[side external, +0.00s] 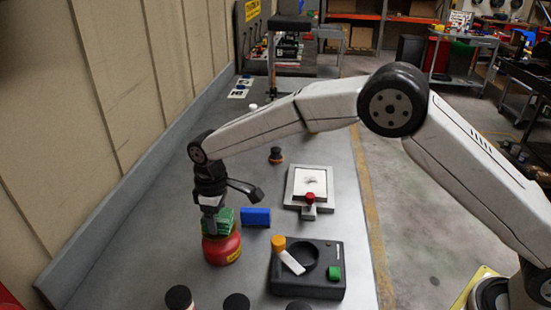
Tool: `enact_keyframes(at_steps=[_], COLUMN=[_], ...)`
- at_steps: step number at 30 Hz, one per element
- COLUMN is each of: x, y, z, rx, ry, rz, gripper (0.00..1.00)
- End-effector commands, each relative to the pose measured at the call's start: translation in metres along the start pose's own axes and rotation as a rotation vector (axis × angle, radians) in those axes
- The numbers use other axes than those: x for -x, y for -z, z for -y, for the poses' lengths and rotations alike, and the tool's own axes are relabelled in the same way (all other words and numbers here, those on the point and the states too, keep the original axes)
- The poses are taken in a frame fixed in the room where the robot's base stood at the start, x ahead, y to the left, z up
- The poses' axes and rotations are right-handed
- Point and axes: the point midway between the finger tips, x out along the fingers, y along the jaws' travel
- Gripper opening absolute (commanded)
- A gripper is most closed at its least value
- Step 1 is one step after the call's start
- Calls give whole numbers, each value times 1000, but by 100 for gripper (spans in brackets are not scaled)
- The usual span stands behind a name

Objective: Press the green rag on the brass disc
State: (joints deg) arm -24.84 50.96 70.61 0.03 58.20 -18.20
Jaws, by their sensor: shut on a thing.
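My gripper (213,208) points down at the left of the grey bench, shut on the green rag (223,219). The rag looks like a ridged green block. It is right at the top of a round red container (222,249) with a yellow label. I cannot tell whether the rag touches the container or is just above it. I cannot make out a brass disc in this view; the rag and gripper hide the container's top.
A blue block (256,217) stands close right of the rag. Dark round tops line the front edge.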

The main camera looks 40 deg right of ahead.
Motion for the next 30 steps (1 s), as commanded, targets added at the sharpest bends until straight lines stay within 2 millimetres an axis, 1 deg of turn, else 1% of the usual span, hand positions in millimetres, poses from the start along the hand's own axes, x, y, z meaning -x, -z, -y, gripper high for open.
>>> enact_keyframes(at_steps=[30], x=[-9], y=[0], z=[0], rx=[0], ry=[0], rz=[0], gripper=[28])
